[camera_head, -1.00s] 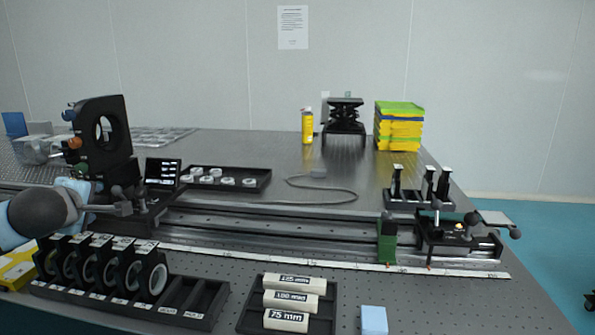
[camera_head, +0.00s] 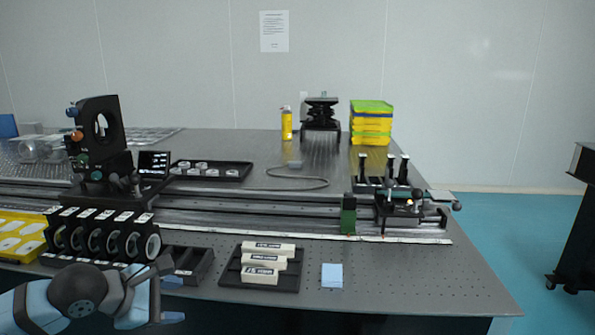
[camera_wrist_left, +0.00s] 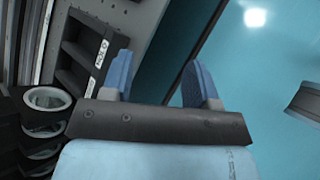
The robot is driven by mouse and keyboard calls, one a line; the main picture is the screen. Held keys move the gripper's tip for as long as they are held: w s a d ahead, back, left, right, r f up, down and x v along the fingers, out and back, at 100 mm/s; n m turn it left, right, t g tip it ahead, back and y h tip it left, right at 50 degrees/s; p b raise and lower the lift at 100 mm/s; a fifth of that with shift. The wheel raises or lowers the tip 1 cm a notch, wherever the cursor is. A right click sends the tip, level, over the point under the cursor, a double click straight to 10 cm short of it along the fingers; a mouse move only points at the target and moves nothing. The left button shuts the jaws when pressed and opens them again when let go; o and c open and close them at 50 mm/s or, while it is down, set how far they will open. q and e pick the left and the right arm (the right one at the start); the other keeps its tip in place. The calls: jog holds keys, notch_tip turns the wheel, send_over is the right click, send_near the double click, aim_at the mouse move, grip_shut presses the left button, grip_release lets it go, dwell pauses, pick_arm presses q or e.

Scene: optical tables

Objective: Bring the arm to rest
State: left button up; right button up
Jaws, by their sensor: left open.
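My left arm (camera_head: 75,290) comes in low at the left of the head view. My left gripper (camera_head: 172,300) is open and empty in front of the table's front edge, below the lens rack (camera_head: 105,230). In the left wrist view its two blue fingers (camera_wrist_left: 158,85) stand apart with nothing between them. My right gripper is not in view.
Teal floor (camera_head: 520,230) is open at right. A dark stand (camera_head: 580,220) is at the far right edge.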

pick_arm(q)
jog(key=s+d+r+n+g+h, duration=0.1)
jog(key=s+d+r+n+h, duration=0.1)
jog(key=s+d+n+h, duration=0.55)
jog(key=s+d+r+n+g+h, duration=0.2)
jog(key=s+d+n+h, duration=0.4)
jog(key=s+d, duration=0.25)
jog(key=s+a+f+m+t+y, duration=0.1)
jog(key=a+f+m+t+y, duration=0.35)
jog(key=m, duration=1.35)
jog(key=s+d+f+m+t+y, duration=0.15)
jog(key=m+t+y, duration=0.6)
jog(key=m, duration=1.05)
jog(key=s+a+r+g+y+p, duration=0.4)
jog(key=a+p, duration=0.4)
jog(key=p, duration=3)
notch_tip(320, 180, up, 3)
jog(key=shift+a+f+n+g+y, duration=0.2)
jog(key=shift+n+g+y, duration=0.15)
jog(key=shift+g+y, duration=0.35)
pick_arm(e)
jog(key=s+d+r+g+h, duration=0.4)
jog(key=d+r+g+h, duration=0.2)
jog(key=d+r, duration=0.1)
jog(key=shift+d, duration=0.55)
